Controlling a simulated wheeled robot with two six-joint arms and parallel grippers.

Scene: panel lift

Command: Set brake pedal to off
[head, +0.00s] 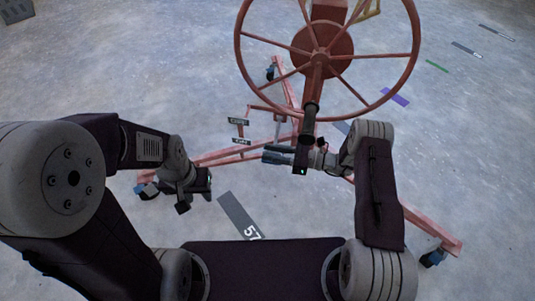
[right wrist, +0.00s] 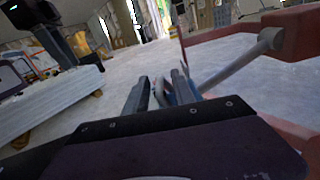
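In the head view, two small dark plates with pale lettering, an upper plate (head: 238,121) and a lower plate (head: 241,141), sit on the red pedal linkage (head: 248,110) at the base of the lift. The lettering is too small to read surely. My right gripper (head: 268,153) points left, just right of and below the lower plate, apparently apart from it. In the right wrist view its fingers (right wrist: 160,92) are spread, with a blurred grey-blue shape between them. My left gripper (head: 186,201) hangs left of the plates, away from them; its finger gap is unclear.
The lift's large red wheel (head: 320,54) stands above, with a dark handle (head: 309,122) close to my right gripper. Red base legs (head: 430,232) spread across the floor on casters (head: 433,259). A grey floor marker (head: 241,215) lies in front.

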